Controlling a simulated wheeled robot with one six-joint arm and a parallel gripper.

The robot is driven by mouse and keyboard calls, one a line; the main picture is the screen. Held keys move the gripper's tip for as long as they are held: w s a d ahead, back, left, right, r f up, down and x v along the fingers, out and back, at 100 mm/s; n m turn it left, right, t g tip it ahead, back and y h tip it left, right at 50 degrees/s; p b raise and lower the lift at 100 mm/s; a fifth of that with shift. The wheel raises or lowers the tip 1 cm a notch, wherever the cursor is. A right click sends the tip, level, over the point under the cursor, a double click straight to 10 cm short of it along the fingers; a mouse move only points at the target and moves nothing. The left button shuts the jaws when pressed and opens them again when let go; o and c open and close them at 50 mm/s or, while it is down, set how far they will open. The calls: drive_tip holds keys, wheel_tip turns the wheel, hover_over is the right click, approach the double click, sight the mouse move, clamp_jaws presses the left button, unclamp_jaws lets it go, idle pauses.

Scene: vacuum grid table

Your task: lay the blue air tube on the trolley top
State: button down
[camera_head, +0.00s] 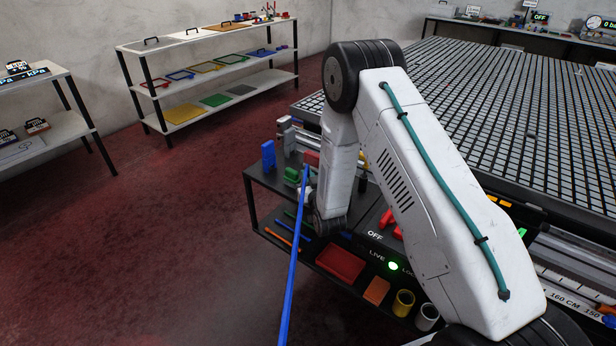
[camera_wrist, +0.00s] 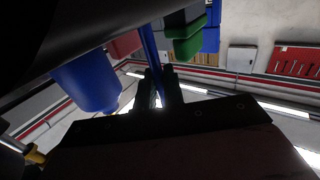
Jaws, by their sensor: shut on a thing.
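The long, thin blue air tube (camera_head: 294,255) slants down from my gripper (camera_head: 306,190) toward the bottom edge of the head view, over the floor side of the trolley. My gripper is shut on the tube near its upper end. In the wrist view the tube (camera_wrist: 150,45) runs between the two dark fingers of my gripper (camera_wrist: 160,88). The black trolley top (camera_head: 262,182) lies just behind and around my gripper in the head view. My wrist hides part of it. I cannot tell whether the tube touches the trolley.
A blue block (camera_head: 268,155), a green piece (camera_head: 292,174) and a red piece (camera_head: 312,158) stand on the trolley. A red tray (camera_head: 340,262) and yellow cup (camera_head: 403,303) sit lower. The grid table (camera_head: 500,100) is at right. Red floor is open at left.

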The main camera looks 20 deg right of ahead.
drive_tip(key=c, duration=1.8)
unclamp_jaws()
drive_tip(key=shift+f, duration=0.1)
